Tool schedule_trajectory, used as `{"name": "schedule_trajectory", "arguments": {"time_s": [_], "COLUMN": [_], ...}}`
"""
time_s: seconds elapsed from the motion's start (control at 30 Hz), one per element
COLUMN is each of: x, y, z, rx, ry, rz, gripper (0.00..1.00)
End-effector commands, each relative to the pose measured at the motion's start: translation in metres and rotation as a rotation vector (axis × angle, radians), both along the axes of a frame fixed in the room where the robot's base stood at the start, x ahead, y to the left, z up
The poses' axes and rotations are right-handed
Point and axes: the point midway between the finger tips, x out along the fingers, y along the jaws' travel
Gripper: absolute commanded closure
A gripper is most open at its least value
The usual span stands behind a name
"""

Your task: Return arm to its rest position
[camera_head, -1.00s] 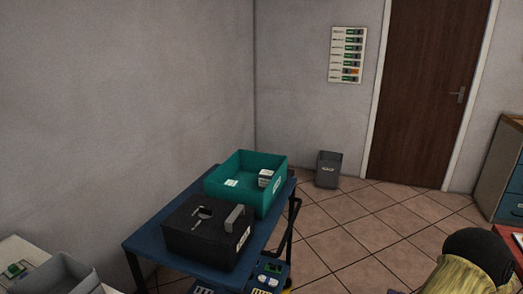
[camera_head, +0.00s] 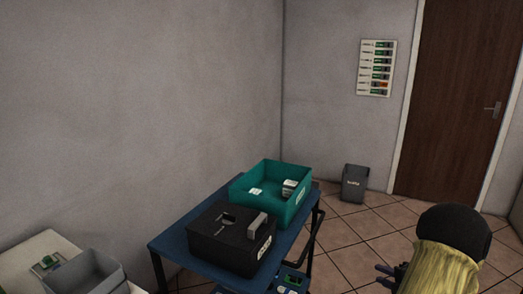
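My arm shows at the lower right as a yellowish link with a black rounded cap. Part of my gripper (camera_head: 386,273) seems to show as small dark parts at the left of that link. They are too small and dark to tell whether the fingers are open or shut. The gripper is apart from the blue cart (camera_head: 178,247), on its right side, with floor between them.
The blue cart carries a black box (camera_head: 215,246) with a slot and a teal bin (camera_head: 268,203) holding small white items. A grey bin (camera_head: 354,184) stands on the floor by the wall. A grey tray (camera_head: 85,275) sits on a pale table at lower left. Tiled floor is clear at right.

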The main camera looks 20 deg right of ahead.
Motion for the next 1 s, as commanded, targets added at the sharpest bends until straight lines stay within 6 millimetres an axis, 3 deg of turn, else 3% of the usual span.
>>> {"name": "schedule_trajectory", "arguments": {"time_s": [0.03,0.2,0.37,0.5,0.73,0.9,1.0], "x": [0.026,0.087,0.123,0.136,0.122,0.085,0.063], "y": [0.011,0.044,0.091,0.144,0.249,0.325,0.358], "z": [0.009,0.027,0.041,0.048,0.048,0.043,0.041], "rx": [0.019,0.138,0.284,0.435,0.695,0.853,0.915], "ry": [0.017,0.088,0.149,0.214,0.360,0.500,0.571], "rz": [-0.028,-0.207,-0.383,-0.534,-0.777,-0.944,-1.021], "gripper": [0.75,0.75,0.75,0.75,0.75,0.75,0.75]}}
